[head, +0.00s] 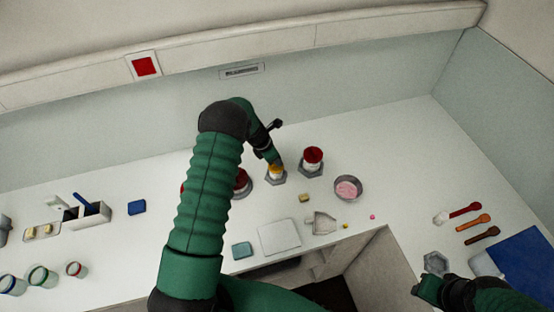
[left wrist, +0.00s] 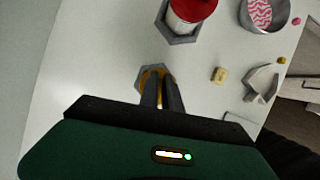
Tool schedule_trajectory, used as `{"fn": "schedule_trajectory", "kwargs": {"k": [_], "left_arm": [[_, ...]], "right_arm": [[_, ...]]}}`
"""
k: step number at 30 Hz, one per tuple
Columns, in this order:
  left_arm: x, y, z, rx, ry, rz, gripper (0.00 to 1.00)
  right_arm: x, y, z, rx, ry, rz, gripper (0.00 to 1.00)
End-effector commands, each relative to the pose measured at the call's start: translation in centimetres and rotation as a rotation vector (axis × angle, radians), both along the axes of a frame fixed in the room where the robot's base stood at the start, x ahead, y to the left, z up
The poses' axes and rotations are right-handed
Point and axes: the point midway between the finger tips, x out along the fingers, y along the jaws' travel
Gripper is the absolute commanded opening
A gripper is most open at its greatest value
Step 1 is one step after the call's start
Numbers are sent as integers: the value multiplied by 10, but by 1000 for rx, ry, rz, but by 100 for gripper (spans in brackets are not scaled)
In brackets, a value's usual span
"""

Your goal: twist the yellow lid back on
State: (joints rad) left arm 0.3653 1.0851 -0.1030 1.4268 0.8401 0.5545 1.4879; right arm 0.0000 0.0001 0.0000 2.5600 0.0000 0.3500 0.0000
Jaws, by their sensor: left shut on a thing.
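The yellow lid (head: 277,168) sits on a small jar in a grey hexagonal holder (head: 276,180) on the white counter. In the left wrist view a bit of the yellow lid (left wrist: 149,78) shows past the fingers. My left gripper (head: 273,160) reaches down from above and is shut on the yellow lid. Its two dark fingers (left wrist: 160,92) hide most of the lid and jar, so I cannot tell how the lid is seated. My right gripper (head: 428,288) is low at the right, beside an empty-looking hexagonal holder (head: 436,262); its jaws are unclear.
A red-lidded jar (head: 313,155) stands in a holder right of the yellow lid, and another red-lidded jar (head: 241,179) is partly behind my left arm. A bowl with pink contents (head: 348,188), a scoop (head: 321,224) and a white board (head: 279,236) lie nearby. Coloured spoons (head: 473,222) lie at right.

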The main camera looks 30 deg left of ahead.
Motion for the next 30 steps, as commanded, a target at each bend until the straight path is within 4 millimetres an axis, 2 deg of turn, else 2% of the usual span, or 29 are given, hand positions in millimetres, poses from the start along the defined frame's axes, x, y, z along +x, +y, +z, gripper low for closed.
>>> {"fn": "schedule_trajectory", "kwargs": {"k": [14,30], "left_arm": [[0,0,-2,0,0,-9,0],[-1,-1,-5,0,0,-417,0]], "right_arm": [[0,0,-2,0,0,0,34],[0,0,-29,0,0,0,34]]}}
